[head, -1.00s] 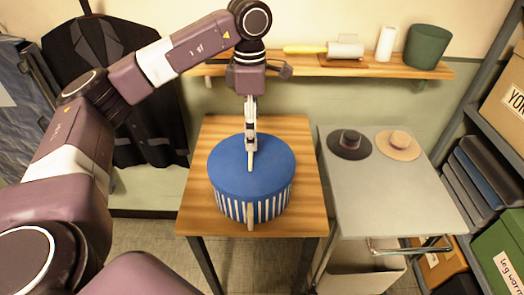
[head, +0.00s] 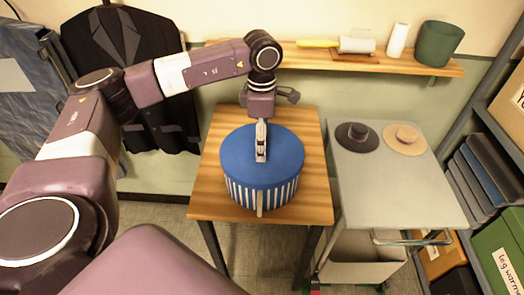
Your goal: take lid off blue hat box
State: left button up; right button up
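The blue hat box (head: 240,192) stands on the wooden table, with white stripes on its side and a tan strip down its front. Its plain blue lid (head: 285,150) sits on top and looks level. My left gripper (head: 261,158) points down over the middle of the lid. Its fingertips overlap the lid in the picture, and whether they touch it or hold a handle there cannot be told. The finger gap is too small to read. My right gripper is not in view.
The wooden table (head: 209,190) has bare room around the box. A grey table (head: 390,185) at right holds a black hat (head: 356,137) and a tan hat (head: 405,140). A wall shelf (head: 310,60) runs behind my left arm. A dark jacket (head: 125,85) hangs at back left.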

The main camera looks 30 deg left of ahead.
pick_arm(q)
jog(key=c, duration=0.8)
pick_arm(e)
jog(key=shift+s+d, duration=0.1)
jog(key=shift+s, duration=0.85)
pick_arm(q)
jog(key=shift+r, duration=0.15)
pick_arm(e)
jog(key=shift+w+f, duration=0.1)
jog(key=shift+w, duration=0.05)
